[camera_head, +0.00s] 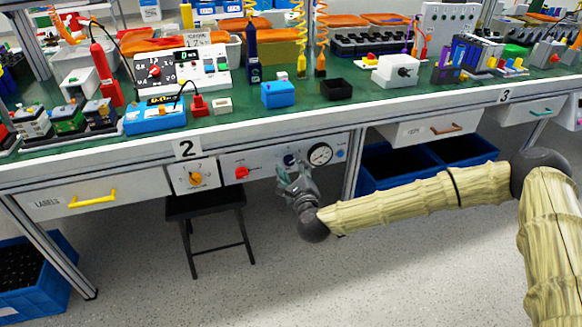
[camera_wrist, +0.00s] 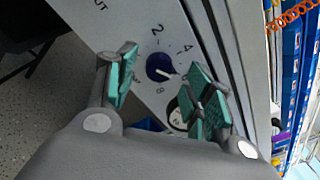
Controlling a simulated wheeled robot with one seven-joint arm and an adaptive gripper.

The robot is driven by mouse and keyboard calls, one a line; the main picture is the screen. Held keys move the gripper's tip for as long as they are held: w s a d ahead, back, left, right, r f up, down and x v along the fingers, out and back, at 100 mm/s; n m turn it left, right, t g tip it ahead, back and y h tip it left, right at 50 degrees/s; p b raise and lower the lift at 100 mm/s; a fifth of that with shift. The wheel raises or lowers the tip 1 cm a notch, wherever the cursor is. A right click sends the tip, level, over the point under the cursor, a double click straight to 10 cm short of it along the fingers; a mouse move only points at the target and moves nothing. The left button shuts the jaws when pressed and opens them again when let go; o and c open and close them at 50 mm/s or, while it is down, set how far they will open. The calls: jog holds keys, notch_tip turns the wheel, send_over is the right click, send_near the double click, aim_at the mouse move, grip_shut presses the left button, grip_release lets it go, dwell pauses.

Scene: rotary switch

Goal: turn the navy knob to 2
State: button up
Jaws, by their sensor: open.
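The navy knob (camera_wrist: 159,66) is on a light grey panel, with its white pointer line aimed right and slightly down. The printed 2 is above it in the wrist view, the 4 at upper right and the 8 below. The pointer lies between 4 and 8; my right finger covers part of the dial there. My gripper (camera_wrist: 162,82) is open, its teal pads to the left and right of the knob in the picture. I cannot tell whether they reach around it. In the head view the knob (camera_head: 290,160) shows just above my gripper (camera_head: 291,172).
On the same panel are a red knob (camera_head: 241,172) to the left and a round gauge (camera_head: 320,154) to the right. An orange knob (camera_head: 195,179) is on a separate plate. A black stool (camera_head: 205,205) stands below; the workbench edge (camera_head: 270,133) runs above.

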jog(key=shift+x, duration=1)
jog(key=c, duration=1)
